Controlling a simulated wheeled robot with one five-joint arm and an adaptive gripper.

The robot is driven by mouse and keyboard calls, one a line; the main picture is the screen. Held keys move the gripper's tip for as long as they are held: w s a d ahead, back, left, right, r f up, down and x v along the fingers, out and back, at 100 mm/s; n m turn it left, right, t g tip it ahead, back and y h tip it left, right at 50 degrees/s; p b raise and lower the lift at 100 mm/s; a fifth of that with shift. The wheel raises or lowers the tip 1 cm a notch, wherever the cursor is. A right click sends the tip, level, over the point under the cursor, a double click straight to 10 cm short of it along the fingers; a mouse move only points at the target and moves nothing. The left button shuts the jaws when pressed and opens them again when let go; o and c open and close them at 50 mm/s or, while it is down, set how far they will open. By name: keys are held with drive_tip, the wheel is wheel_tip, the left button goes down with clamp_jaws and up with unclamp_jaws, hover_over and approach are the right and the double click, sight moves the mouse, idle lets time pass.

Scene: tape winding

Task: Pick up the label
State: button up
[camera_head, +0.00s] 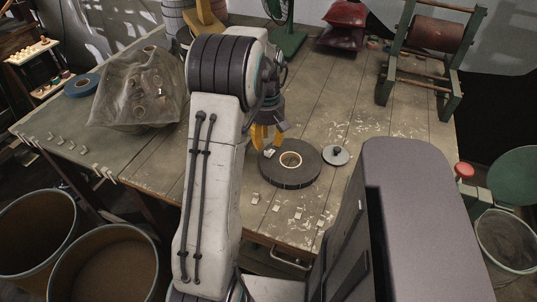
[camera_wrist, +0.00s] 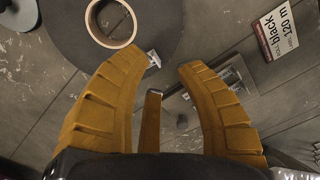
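A white label (camera_wrist: 278,30) with a dark red band and the words "black 120 m" lies flat at the upper right in the wrist view. It is beside the dark round roll (camera_wrist: 170,22), apart from it. My gripper (camera_wrist: 158,64) is open, its two yellow fingers spread, with the label outside them to the upper right. A small pale piece (camera_wrist: 152,58) shows between the fingertips. In the head view my gripper (camera_head: 268,146) points down at the back left edge of the dark roll (camera_head: 301,176). I cannot tell which pale spot there is the label.
A grey disc with a knob (camera_head: 336,156) lies right of the roll. Several small pale pieces (camera_head: 277,208) lie along the table's front edge. A clear bag (camera_head: 140,92) and a blue roll (camera_head: 82,86) are at left. A green winding frame (camera_head: 428,52) stands at back right.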

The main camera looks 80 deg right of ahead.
sight(267, 152)
drive_tip(key=shift+s+d+r+n, duration=0.15)
drive_tip(key=shift+d+n, duration=0.1)
drive_tip(key=shift+n, duration=0.25)
drive_tip(key=shift+w+d+r+n, duration=0.1)
drive_tip(key=shift+d+n, duration=0.1)
drive_tip(key=shift+n, duration=0.7)
drive_tip(key=shift+w+d+f+p, duration=0.1)
drive_tip(key=shift+f+p, duration=0.75)
drive_tip(key=shift+f, duration=0.95)
drive_tip(key=shift+w+d+f+p, duration=0.1)
drive_tip(key=shift+f+p, duration=0.75)
drive_tip(key=shift+f, duration=0.95)
drive_tip(key=shift+c, duration=0.3)
drive_tip(key=c, duration=0.5)
clamp_jaws()
